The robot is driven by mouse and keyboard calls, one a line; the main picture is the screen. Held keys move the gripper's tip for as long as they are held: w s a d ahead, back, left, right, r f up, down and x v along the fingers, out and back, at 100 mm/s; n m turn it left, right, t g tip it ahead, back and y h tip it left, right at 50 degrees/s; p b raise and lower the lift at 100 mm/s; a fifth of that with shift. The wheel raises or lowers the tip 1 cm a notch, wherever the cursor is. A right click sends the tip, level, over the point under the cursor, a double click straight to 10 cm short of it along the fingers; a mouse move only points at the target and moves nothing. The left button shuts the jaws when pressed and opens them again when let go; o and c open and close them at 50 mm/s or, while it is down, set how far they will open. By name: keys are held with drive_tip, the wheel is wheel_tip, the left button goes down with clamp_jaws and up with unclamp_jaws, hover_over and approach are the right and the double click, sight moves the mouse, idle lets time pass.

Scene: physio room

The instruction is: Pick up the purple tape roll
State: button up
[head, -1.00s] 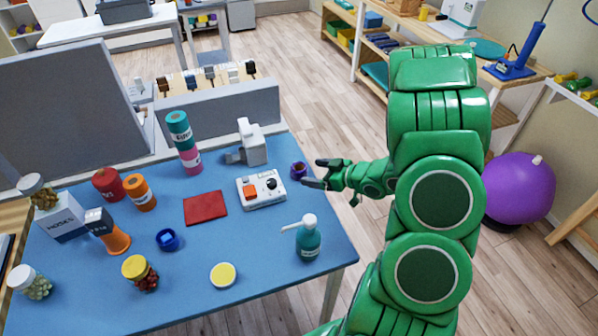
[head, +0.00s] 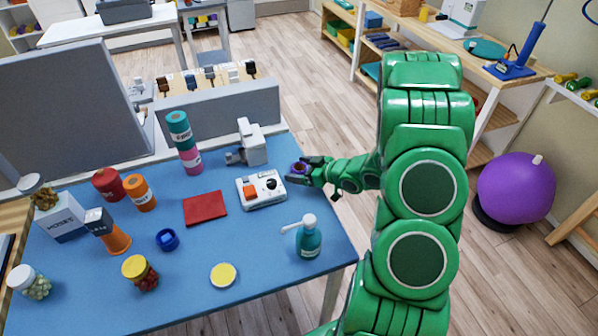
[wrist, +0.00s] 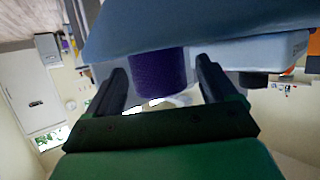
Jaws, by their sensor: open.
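The purple tape roll (head: 299,168) lies near the right edge of the blue table (head: 258,294). In the wrist view the purple tape roll (wrist: 158,72) sits between the two dark fingers of my gripper (wrist: 160,85), with a visible gap to the right finger. The left finger is close to the roll; I cannot tell whether it touches. In the head view my gripper (head: 305,170) reaches in from the right, low over the table edge, its fingers around the roll and partly hiding it. My gripper is open.
A white device with an orange button (head: 260,189) stands just left of the roll, and a white-grey device (head: 250,143) behind it. A teal pump bottle (head: 309,238) is nearer the front. A red cloth (head: 205,207) lies flat further left. Right of the table is open floor.

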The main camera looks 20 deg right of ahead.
drive_tip(key=shift+c, duration=0.3)
drive_tip(key=c, duration=1)
drive_tip(key=shift+r, duration=0.1)
